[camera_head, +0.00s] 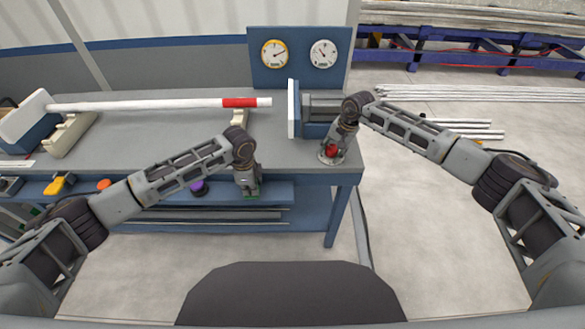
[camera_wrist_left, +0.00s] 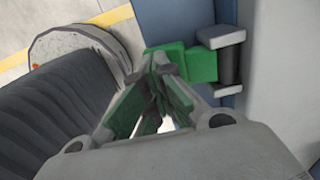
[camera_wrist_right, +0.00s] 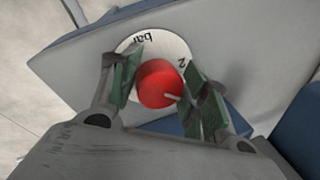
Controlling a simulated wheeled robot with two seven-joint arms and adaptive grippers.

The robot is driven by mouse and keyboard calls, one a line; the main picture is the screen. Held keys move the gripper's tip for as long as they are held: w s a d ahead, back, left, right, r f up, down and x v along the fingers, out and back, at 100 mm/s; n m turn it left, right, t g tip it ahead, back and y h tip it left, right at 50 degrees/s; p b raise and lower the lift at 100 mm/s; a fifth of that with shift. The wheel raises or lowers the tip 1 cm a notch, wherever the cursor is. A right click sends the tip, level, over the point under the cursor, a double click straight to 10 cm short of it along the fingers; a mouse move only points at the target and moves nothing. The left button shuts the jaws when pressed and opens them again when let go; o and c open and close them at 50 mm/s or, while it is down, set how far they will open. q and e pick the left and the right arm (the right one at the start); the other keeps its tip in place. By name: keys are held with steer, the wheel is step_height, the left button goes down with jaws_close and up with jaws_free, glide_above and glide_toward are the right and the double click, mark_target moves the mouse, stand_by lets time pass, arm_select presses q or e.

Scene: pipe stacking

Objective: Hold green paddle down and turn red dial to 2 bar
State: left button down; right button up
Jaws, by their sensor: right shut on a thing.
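The red dial (camera_wrist_right: 158,90) sits on a round white plate (camera_wrist_right: 152,46) printed "bar" and "2". In the right wrist view its pale pointer mark faces lower right, below the "2". In the head view the dial (camera_head: 332,151) is at the bench's front right corner. My right gripper (camera_wrist_right: 160,78) has its fingers on both sides of the dial, shut on it. The green paddle (camera_wrist_left: 203,64) sticks out from a dark hinge on the bench front. My left gripper (camera_wrist_left: 163,72) is shut, its tips at the paddle's outer end; exact contact is partly hidden.
A blue panel with a yellow-rimmed gauge (camera_head: 274,54) and a grey-rimmed gauge (camera_head: 323,54) stands behind. A white pipe (camera_head: 150,105) with a red band lies on supports across the bench. Yellow, orange and purple knobs (camera_head: 198,187) line the bench front.

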arm_select(q)
steer(key=shift+s+f, duration=0.15)
steer(key=shift+s, duration=0.05)
arm_select(e)
steer(key=shift+d+f, duration=0.3)
steer(key=shift+f, duration=0.2)
arm_select(q)
steer(key=shift+w+r, duration=0.15)
steer(key=shift+r, duration=1.9)
steer(key=shift+w, duration=0.1)
arm_select(e)
steer(key=o, duration=0.7)
steer(key=shift+w, duration=0.15)
arm_select(q)
steer(key=shift+w+f, duration=0.25)
steer(key=shift+w, duration=0.05)
arm_select(e)
steer(key=shift+o, duration=0.7)
steer(key=shift+w+a+f, duration=0.1)
steer(key=shift+w+f, duration=0.15)
steer(key=shift+w, duration=0.15)
arm_select(q)
steer(key=shift+r, duration=0.1)
arm_select(e)
steer(key=shift+r, duration=0.25)
steer(key=shift+a+r, duration=0.1)
steer(key=shift+a, duration=0.05)
